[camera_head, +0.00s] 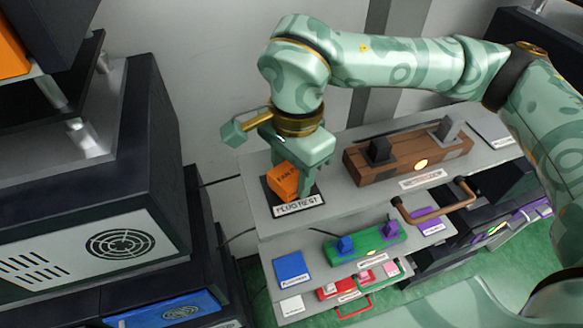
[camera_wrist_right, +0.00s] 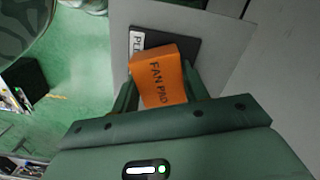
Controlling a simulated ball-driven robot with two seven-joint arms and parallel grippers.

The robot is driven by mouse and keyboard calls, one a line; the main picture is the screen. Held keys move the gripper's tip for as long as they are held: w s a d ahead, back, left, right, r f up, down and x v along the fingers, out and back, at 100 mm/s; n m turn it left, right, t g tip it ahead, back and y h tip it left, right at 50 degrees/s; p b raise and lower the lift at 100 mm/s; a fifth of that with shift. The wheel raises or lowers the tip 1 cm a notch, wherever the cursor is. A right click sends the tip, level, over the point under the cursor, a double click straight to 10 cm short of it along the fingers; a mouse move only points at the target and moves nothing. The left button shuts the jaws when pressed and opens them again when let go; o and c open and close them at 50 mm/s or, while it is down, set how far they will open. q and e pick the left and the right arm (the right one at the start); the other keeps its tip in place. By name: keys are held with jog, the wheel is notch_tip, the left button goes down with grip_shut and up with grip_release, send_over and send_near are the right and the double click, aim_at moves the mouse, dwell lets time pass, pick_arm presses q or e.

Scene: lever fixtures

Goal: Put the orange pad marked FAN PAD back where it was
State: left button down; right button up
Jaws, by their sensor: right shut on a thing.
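The orange pad marked FAN PAD (camera_head: 283,181) is a block between the fingers of my right gripper (camera_head: 292,178), which is shut on it. In the right wrist view the pad (camera_wrist_right: 158,80) shows its lettering, with a green finger on either side. The pad is over a dark square mat (camera_head: 275,207) at the left end of the top shelf. The mat's white label seems to read PLUG REST. I cannot tell whether the pad touches the mat. My left gripper is not in view.
Lower shelves hold a green lever fixture (camera_head: 365,242) and a blue pad (camera_head: 291,267). A dark cabinet (camera_head: 110,190) stands at the left.

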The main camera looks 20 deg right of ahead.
aim_at(294, 170)
jog(key=shift+f+b, duration=0.55)
jog(key=shift+b, duration=0.1)
jog(key=o, duration=1)
jog(key=shift+r, duration=0.15)
notch_tip(294, 170, up, 2)
jog(key=shift+w+p, duration=0.1)
jog(key=shift+p, duration=0.6)
jog(key=r+b, duration=0.1)
jog(key=r, duration=0.5)
jog(key=shift+d+r, duration=0.2)
